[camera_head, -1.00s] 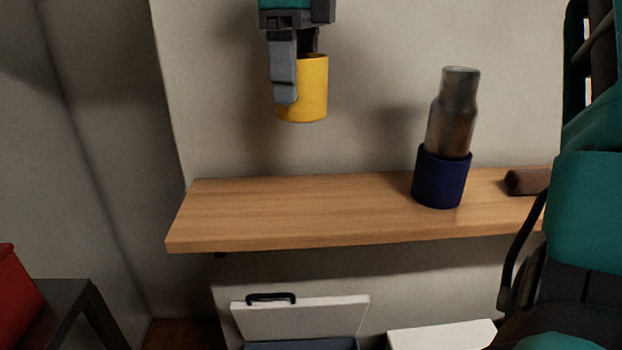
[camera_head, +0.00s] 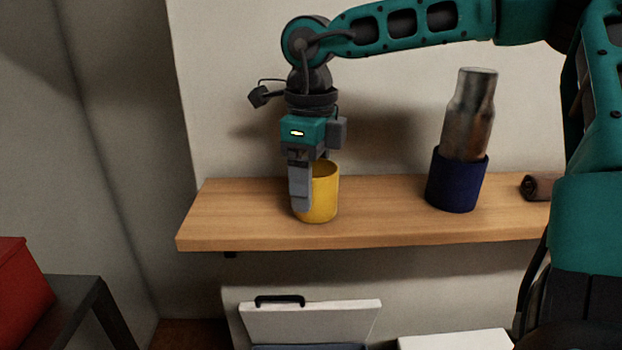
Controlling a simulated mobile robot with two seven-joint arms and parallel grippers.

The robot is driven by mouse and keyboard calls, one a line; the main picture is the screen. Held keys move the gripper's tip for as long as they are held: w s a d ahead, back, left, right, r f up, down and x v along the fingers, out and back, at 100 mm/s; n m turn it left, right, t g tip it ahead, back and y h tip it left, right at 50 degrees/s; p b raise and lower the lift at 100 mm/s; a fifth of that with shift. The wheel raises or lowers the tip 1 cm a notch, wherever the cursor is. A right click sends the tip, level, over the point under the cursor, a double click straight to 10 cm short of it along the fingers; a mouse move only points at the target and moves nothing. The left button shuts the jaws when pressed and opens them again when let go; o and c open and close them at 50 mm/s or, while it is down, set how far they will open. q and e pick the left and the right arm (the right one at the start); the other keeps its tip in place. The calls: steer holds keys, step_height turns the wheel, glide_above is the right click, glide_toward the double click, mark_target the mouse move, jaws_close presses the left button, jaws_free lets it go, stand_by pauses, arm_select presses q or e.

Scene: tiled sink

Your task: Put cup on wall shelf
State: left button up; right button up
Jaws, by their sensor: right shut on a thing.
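The yellow cup (camera_head: 323,193) is upright at the left part of the wooden wall shelf (camera_head: 230,215). Its base appears to be on or just above the shelf top; I cannot tell exactly which. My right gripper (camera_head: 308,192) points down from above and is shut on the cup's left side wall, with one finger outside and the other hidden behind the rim. My left gripper is not in view.
A dark blue holder (camera_head: 456,182) with a metal bottle (camera_head: 470,115) stands on the shelf to the right. A brown rolled item (camera_head: 538,187) lies farther right. The shelf between cup and holder is clear. An open case (camera_head: 310,322) is below.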

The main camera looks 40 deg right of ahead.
steer(key=shift+f, duration=0.15)
steer(key=o, duration=1)
step_height(320, 180, up, 12)
steer(key=shift+r+p, duration=0.25)
steer(key=shift+p, duration=0.1)
steer(key=shift+f, duration=0.1)
